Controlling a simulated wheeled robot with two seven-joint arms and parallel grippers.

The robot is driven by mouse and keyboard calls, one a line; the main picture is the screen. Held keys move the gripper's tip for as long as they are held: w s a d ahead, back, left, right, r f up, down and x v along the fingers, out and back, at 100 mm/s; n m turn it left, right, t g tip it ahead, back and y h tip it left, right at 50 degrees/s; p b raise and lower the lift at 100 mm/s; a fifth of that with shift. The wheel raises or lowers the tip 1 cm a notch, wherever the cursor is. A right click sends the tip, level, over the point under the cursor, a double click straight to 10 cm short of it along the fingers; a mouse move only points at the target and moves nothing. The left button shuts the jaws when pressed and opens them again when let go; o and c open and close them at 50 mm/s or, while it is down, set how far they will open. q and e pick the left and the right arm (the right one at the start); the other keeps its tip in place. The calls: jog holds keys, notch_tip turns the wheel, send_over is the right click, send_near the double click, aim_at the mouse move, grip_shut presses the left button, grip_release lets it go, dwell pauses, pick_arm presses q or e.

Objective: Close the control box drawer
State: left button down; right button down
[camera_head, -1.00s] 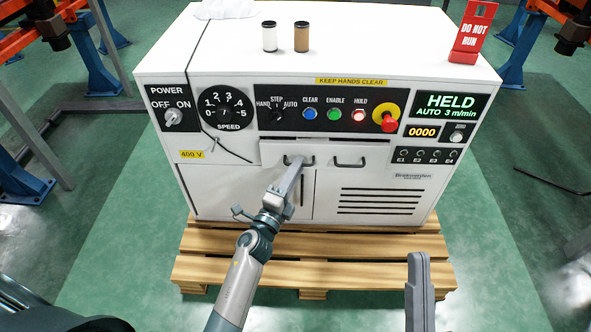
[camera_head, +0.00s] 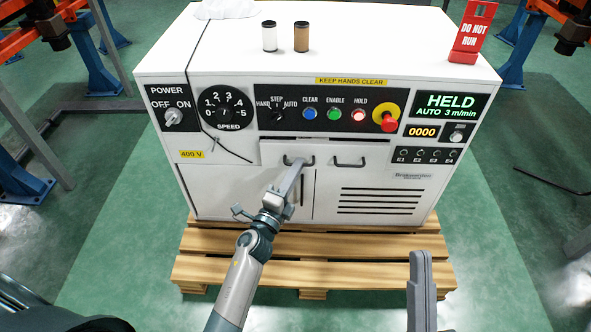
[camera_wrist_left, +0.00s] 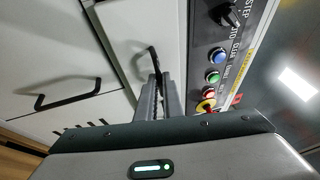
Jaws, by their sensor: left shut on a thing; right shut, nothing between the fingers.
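The control box (camera_head: 225,180) is a white cabinet on a pallet. Its drawer front (camera_head: 325,155), just under the button panel, has two dark handles. A narrow dark gap shows along its top edge; how far out it stands is hard to tell. My left gripper (camera_head: 297,166) is shut on the left drawer handle (camera_head: 289,160). In the left wrist view, the fingers (camera_wrist_left: 158,92) close over that handle (camera_wrist_left: 152,56). The right drawer handle (camera_head: 350,163) is free. My right gripper (camera_head: 420,258) is shut and empty at the lower right, away from the box.
Below the drawer is a door with a vertical handle (camera_wrist_left: 65,96). Above it are buttons and a red emergency stop (camera_head: 388,122). Two small jars (camera_head: 285,38) and a red sign (camera_head: 470,35) stand on top. The wooden pallet (camera_head: 350,245) juts out in front.

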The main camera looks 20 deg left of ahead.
aim_at(299, 156)
pick_arm(q)
jog(key=shift+f, duration=0.1)
pick_arm(e)
jog(key=shift+s+f, duration=0.1)
jog(key=shift+f, duration=0.05)
jog(key=shift+w+r, duration=0.2)
jog(key=shift+r, duration=0.1)
pick_arm(q)
jog(key=w, duration=0.2)
jog(key=shift+w+a, duration=0.35)
jog(key=shift+a, duration=0.05)
jog(key=c, duration=1.9)
grip_release()
jog(key=shift+w, duration=0.1)
pick_arm(e)
jog(key=shift+d+r, duration=0.1)
jog(key=shift+d, duration=0.05)
jog(key=shift+r+t, duration=0.1)
jog(key=shift+t, duration=0.2)
